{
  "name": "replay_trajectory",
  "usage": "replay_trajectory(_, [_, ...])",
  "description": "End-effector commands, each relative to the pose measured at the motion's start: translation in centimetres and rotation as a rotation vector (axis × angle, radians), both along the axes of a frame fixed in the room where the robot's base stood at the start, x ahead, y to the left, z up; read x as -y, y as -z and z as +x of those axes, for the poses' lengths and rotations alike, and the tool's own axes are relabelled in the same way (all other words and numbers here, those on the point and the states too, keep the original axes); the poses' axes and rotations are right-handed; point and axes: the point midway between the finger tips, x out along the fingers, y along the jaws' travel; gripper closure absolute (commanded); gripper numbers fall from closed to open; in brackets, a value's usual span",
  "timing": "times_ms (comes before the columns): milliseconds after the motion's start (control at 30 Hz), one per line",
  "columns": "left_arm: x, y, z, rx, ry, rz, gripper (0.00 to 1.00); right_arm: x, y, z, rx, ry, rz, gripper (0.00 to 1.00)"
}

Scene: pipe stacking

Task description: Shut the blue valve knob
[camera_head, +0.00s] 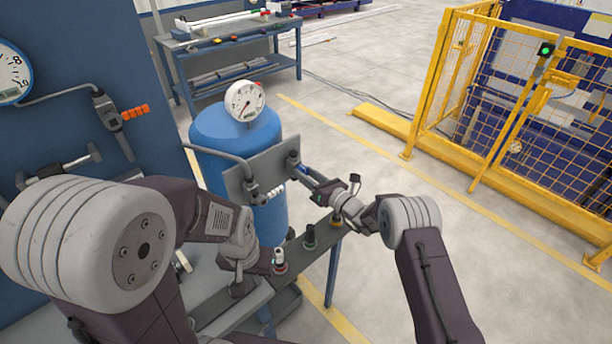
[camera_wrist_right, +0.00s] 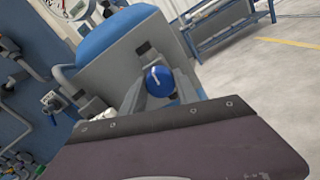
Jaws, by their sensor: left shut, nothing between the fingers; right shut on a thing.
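The blue valve knob (camera_wrist_right: 160,81) is round, with a white mark on its face. In the right wrist view it sits between the fingers of my right gripper (camera_wrist_right: 158,88), which is shut on it. In the head view my right gripper (camera_head: 305,172) reaches in from the right to the grey plate (camera_head: 268,160) on the blue tank (camera_head: 222,128), and its fingers mostly hide the knob. My left gripper (camera_head: 238,280) is shut and empty, low at the left near the narrow grey bench, well apart from the knob.
A white gauge (camera_head: 245,101) tops the tank. A grey bench strip (camera_head: 322,240) with several small knobs stands below my right arm. A blue worktable (camera_head: 225,45) is behind, a yellow fence (camera_head: 500,110) at the right. The floor between is mostly clear.

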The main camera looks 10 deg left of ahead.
Motion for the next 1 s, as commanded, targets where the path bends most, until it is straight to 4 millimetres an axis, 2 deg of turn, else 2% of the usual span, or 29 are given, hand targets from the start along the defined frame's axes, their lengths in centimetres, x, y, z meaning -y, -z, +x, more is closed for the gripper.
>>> replay_trajectory(500, [0.0, 2.5, 0.0, 0.000, 0.000, 0.000, 1.00, 0.1, 0.2, 0.1, -0.348, 0.001, 0.274, 1.00])
replay_trajectory(1000, [0.0, 3.5, 0.0, 0.000, 0.000, 0.000, 1.00, 0.2, 0.1, 0.2, -0.723, 0.002, 0.567, 1.00])
